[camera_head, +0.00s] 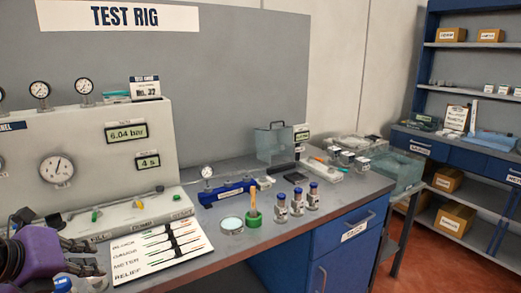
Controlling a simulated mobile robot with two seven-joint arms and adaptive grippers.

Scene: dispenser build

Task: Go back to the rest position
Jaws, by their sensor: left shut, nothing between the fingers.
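My left gripper (88,266) is in the bottom left corner, at the end of my purple arm. Its grey fingers are shut and empty, beside the near left edge of the white labelled card (160,243) on the bench. The lower part of this gripper is cut off by the picture edge. My right gripper is not in view.
The test rig panel (90,150) stands behind my left arm. A clear bin (275,146) is further back. Shelves (470,45) stand at the right.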

